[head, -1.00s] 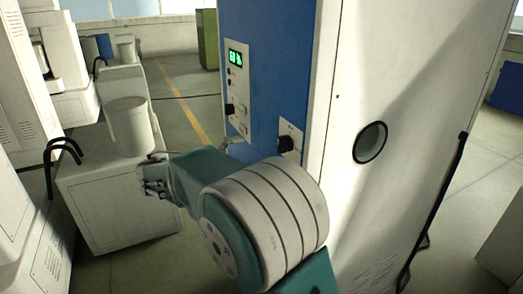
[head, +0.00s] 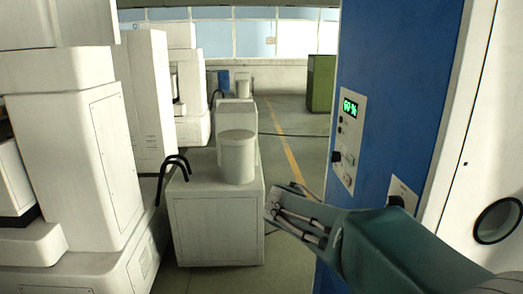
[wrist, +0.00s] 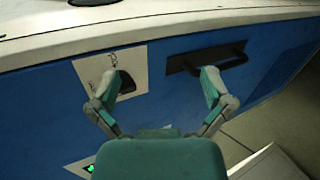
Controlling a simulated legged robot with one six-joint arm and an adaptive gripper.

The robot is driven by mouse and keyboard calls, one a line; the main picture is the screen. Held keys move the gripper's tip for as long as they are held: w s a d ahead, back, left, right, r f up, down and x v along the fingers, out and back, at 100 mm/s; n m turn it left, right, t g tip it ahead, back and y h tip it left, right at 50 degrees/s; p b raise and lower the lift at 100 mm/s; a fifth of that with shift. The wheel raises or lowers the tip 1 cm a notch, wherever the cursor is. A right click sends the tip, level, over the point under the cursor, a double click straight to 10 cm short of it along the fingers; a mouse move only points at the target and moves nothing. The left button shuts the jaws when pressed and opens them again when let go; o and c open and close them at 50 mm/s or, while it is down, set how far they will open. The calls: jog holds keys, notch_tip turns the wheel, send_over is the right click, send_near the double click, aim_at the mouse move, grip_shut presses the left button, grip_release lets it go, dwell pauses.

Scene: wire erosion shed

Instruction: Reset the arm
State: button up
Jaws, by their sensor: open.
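My arm reaches in from the lower right of the head view, and my gripper (head: 290,215) is at its end, left of the blue and white cabinet (head: 385,120). In the wrist view my gripper (wrist: 157,82) has its two fingers spread wide, with nothing between them. Behind them is the cabinet's blue face (wrist: 150,95), with a black knob (wrist: 126,82) on a white plate near the left finger and a black bar handle (wrist: 207,60) by the right finger. I cannot tell whether the fingers touch either one.
A control panel (head: 348,140) with a lit green display is on the cabinet's blue side. A white machine box (head: 218,222) with a cylinder on top stands left of my gripper. More white machines fill the left. A floor aisle (head: 290,130) with a yellow line runs back toward a green cabinet (head: 321,83).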

jog(key=s+a+f+t+y, duration=0.2)
jog(key=s+a+f+y, duration=0.1)
jog(key=s+y, duration=0.3)
jog(key=s+a+f+m+t+y, duration=0.1)
jog(key=s+a+f+t+y, duration=0.2)
jog(key=s+y, duration=0.4)
jog(key=s+a+f, duration=0.1)
jog(key=s, duration=0.3)
jog(key=shift+s+t, duration=0.25)
jog(key=shift+t, duration=0.05)
jog(key=shift+a, duration=0.1)
